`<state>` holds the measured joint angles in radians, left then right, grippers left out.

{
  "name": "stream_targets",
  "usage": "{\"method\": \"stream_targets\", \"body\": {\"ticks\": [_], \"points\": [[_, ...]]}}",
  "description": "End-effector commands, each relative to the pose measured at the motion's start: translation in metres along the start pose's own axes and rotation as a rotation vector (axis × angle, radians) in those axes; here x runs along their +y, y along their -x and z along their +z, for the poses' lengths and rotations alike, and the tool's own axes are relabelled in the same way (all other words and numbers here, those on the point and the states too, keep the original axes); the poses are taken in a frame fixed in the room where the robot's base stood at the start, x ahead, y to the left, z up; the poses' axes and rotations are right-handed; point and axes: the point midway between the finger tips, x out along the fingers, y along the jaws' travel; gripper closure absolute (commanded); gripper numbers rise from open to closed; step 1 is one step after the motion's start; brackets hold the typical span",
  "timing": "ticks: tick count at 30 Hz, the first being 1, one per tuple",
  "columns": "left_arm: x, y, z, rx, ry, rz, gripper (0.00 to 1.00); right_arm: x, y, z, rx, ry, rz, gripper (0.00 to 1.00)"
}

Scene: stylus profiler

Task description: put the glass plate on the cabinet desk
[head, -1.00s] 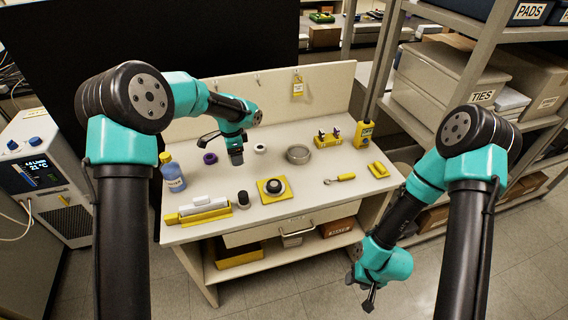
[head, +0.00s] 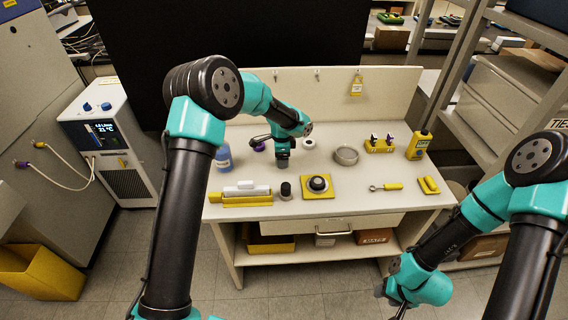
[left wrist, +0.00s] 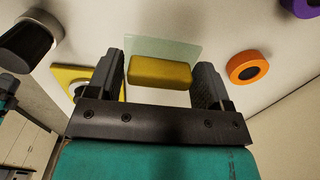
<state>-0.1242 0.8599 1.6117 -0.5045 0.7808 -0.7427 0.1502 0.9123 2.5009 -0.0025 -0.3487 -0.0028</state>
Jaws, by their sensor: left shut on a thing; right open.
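In the left wrist view, a thin, clear greenish glass plate (left wrist: 148,48) with a yellow block (left wrist: 160,76) against it lies between the fingers of my left gripper (left wrist: 160,62). The gripper is shut on this piece. In the head view, my left gripper (head: 282,165) points down over the white cabinet desk (head: 350,203); the plate cannot be made out there. Whether the plate touches the desktop I cannot tell. My right gripper (head: 398,302) is open, low in front of the desk's right side.
On the desk, a bottle (head: 222,157), a white-and-yellow block (head: 240,194), a black cylinder (head: 286,190), a yellow pad with a dark knob (head: 318,184), a metal dish (head: 346,155) and a yellow-handled tool (head: 388,187) surround the gripper. An orange ring (left wrist: 247,67) is near the plate.

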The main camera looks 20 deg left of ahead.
Motion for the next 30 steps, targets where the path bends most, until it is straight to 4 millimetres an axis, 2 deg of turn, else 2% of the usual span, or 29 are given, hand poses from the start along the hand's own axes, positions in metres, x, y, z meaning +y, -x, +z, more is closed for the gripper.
{"method": "stream_targets", "body": {"ticks": [9, 19, 30], "points": [[0.0, -0.002, 0.0, 0.0, 0.0, 0.0, 0.69, 0.0, 0.0, 0.0, 0.0, 0.0, 0.0, 0.53], [0.001, -0.037, 0.0, 0.0, 0.0, 0.001, 0.69, 0.0, 0.0, 0.0, 0.0, 0.0, 0.0, 0.53], [0.0, -0.04, 0.0, 0.0, 0.0, 0.001, 0.69, 0.0, 0.0, 0.0, 0.0, 0.0, 0.0, 0.53]]}}
